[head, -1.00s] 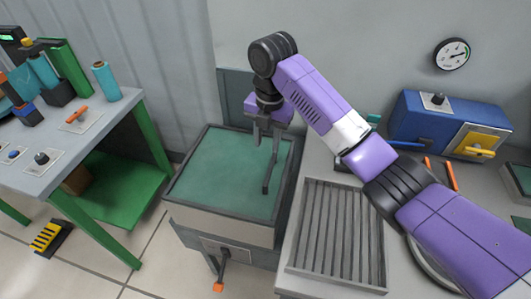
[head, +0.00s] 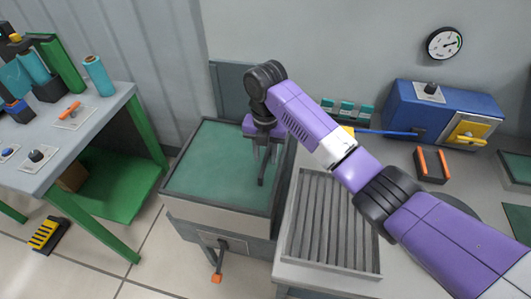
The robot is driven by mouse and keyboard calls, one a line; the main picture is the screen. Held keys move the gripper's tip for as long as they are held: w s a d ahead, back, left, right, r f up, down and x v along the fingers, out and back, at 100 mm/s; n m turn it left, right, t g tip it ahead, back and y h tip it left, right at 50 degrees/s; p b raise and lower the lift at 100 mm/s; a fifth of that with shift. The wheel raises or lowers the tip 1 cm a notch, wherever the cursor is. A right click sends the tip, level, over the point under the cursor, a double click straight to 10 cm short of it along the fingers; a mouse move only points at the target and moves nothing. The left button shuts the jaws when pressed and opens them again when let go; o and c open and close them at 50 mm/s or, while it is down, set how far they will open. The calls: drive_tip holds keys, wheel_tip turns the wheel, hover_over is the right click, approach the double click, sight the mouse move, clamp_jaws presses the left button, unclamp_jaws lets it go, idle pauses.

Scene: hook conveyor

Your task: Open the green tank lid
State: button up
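The green tank lid (head: 215,168) lies flat and closed on top of a pale, box-shaped tank (head: 215,212) in the middle of the head view. My gripper (head: 263,158) points down over the right part of the lid. A dark upright bar (head: 262,176), perhaps a handle, shows right at the fingers. I cannot tell whether the fingers touch or hold it. My wrist hides the lid's back right corner.
A ribbed grey tray (head: 330,222) is on the counter right of the tank. A workbench (head: 90,125) with green legs stands to the left. A blue box (head: 440,112) sits at the back right. A small lever with an orange end (head: 217,278) hangs below the tank's front.

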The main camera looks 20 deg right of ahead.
clamp_jaws()
idle(1.4)
